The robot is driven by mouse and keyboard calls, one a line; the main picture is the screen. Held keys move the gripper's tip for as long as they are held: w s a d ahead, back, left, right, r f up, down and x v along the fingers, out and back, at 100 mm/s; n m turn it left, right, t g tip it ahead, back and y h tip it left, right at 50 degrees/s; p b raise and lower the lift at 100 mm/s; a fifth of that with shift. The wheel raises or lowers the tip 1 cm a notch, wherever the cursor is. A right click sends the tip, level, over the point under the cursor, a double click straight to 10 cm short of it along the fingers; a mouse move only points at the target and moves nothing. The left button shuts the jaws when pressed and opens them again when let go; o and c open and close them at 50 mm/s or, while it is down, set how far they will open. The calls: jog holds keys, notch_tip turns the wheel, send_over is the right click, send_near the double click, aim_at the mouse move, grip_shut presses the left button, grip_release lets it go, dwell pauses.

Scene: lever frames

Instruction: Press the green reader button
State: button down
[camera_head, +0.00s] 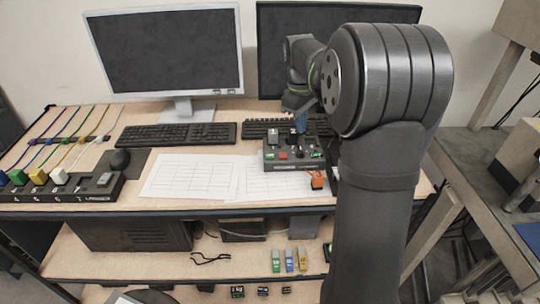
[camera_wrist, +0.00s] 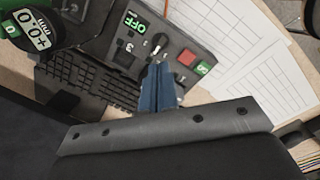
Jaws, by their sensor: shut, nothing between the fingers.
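A dark control box (camera_head: 291,166) sits on the desk in front of the right keyboard. In the wrist view the box (camera_wrist: 112,38) is tilted, with the red button (camera_wrist: 187,57), a green "OFF" display (camera_wrist: 134,22) and a small green panel (camera_wrist: 203,68) beside the red button. I cannot tell which green part is the reader button. My gripper (camera_head: 301,124) has blue fingers, shut and empty, pointing down over the box's rear part. The fingers (camera_wrist: 158,72) hide some of the box in the wrist view.
White printed sheets (camera_head: 190,177) lie to the left. Keyboards (camera_head: 176,134) and two monitors (camera_head: 165,50) stand behind. A rack of coloured plugs (camera_head: 75,190) is at the far left.

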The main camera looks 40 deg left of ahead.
jog(key=s+a+n+t+h, duration=0.2)
jog(key=s+n+t, duration=0.1)
jog(key=r+n+t+y, duration=0.1)
jog(key=n+t, duration=0.3)
jog(key=t, duration=0.1)
send_over(267, 157)
jog(key=shift+a+r, duration=0.1)
jog(key=shift+r, duration=0.05)
jog(key=shift+f, duration=4.4)
jog(key=shift+f, duration=0.15)
jog(key=shift+f, duration=0.25)
